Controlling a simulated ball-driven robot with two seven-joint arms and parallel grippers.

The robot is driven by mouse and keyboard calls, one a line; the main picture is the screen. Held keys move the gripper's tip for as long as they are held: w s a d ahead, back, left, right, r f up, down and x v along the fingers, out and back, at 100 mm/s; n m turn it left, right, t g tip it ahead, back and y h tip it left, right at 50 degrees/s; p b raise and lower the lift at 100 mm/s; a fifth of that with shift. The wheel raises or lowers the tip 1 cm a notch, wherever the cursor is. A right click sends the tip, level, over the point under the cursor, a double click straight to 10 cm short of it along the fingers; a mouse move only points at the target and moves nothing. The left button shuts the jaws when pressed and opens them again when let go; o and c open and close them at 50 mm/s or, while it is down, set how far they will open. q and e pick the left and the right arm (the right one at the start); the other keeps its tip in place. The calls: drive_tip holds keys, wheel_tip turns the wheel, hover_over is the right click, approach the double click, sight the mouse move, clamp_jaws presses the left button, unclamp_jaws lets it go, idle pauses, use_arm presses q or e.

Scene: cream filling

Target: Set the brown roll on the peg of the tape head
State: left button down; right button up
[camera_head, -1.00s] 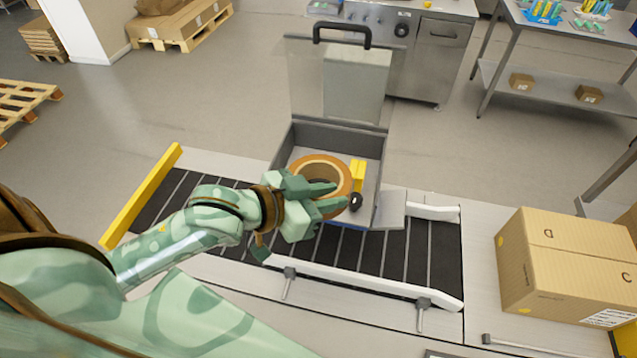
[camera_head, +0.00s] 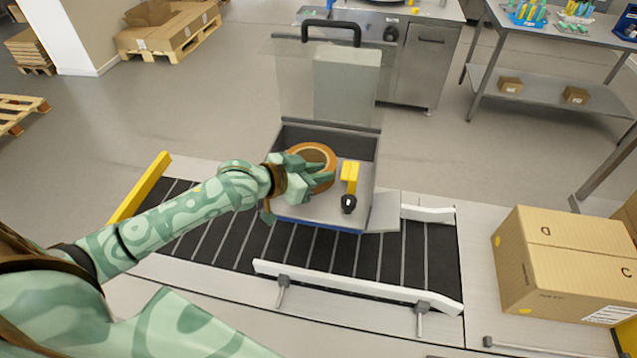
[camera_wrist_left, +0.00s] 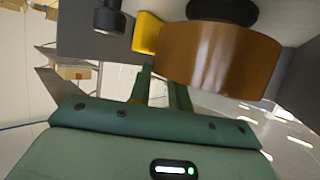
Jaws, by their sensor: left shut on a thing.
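The brown roll (camera_head: 331,157) is a thick ring at the back left inside the open grey tape head (camera_head: 318,211). My left gripper (camera_head: 322,178) is shut on the roll's near side. In the left wrist view the roll (camera_wrist_left: 222,62) is large, with a dark round part (camera_wrist_left: 222,10) beside it that may be the peg. My gripper's green fingers (camera_wrist_left: 160,90) reach toward the roll's side. I cannot tell whether the roll is around the peg, because the roll and hand hide that spot. My right gripper is not in view.
A yellow block (camera_head: 350,172) and a black roller (camera_head: 348,204) stand right of the roll. The clear lid (camera_head: 300,85) with a black handle is raised behind. The tape head sits over a conveyor (camera_head: 225,240) with a white guide rail (camera_head: 350,285). A cardboard box (camera_head: 560,260) stands right.

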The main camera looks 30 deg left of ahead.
sight(318, 191)
use_arm(q)
drive_tip(key=shift+f, duration=1.35)
drive_tip(key=shift+f, duration=0.1)
drive_tip(key=c, duration=1.3)
unclamp_jaws()
drive_tip(key=shift+s, duration=0.1)
drive_tip(key=shift+s+r, duration=0.2)
drive_tip(key=shift+r, duration=0.1)
drive_tip(key=p+v, duration=0.9)
drive_tip(key=v, duration=0.2)
drive_tip(key=shift+s+a, duration=0.2)
